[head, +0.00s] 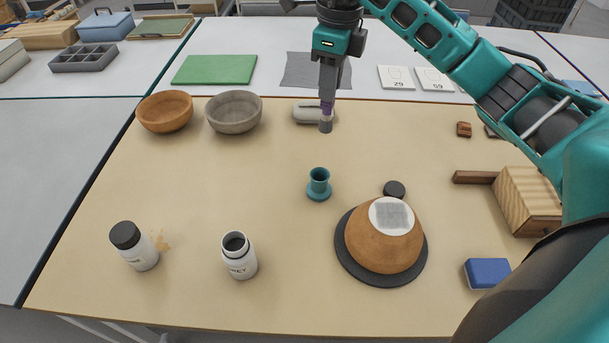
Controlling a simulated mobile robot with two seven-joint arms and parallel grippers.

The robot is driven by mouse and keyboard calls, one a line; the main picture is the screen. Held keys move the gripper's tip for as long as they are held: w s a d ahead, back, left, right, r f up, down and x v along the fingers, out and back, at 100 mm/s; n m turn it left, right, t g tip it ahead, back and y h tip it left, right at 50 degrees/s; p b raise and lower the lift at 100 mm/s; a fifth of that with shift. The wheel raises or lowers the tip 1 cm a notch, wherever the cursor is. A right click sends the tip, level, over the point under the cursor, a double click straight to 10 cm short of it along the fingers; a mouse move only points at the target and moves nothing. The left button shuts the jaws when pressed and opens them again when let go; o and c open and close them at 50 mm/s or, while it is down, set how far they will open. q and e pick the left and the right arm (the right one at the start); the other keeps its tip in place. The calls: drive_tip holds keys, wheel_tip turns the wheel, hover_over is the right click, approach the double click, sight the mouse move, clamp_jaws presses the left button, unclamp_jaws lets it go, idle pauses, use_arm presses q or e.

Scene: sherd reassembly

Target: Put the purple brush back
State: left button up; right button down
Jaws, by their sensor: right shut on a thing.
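My right gripper (328,88) reaches in from the upper right and is shut on the purple brush (326,108). The brush hangs upright below the fingers, its grey tip pointing down, over the far part of the table. A small teal stand (319,186) with a round base and open top stands nearer, at the middle of the table, apart from the brush. A pale rounded object (306,113) lies just behind and left of the brush; the brush partly hides it. My left gripper is not in view.
An upturned brown bowl (372,243) with a white patch rests on a dark disc. A black lid (394,189) lies beside it. An open white jar (241,262) and a capped jar (142,257) stand front left. Two bowls (165,112) (234,113) stand back left. The left-middle table is clear.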

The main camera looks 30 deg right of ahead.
drive_tip(key=shift+w+a+r, duration=0.1)
drive_tip(key=shift+w, duration=0.4)
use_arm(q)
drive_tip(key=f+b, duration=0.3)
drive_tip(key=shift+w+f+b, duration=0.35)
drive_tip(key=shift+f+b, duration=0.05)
use_arm(e)
wheel_tip(320, 180, down, 20)
drive_tip(key=c, duration=0.9)
unclamp_jaws()
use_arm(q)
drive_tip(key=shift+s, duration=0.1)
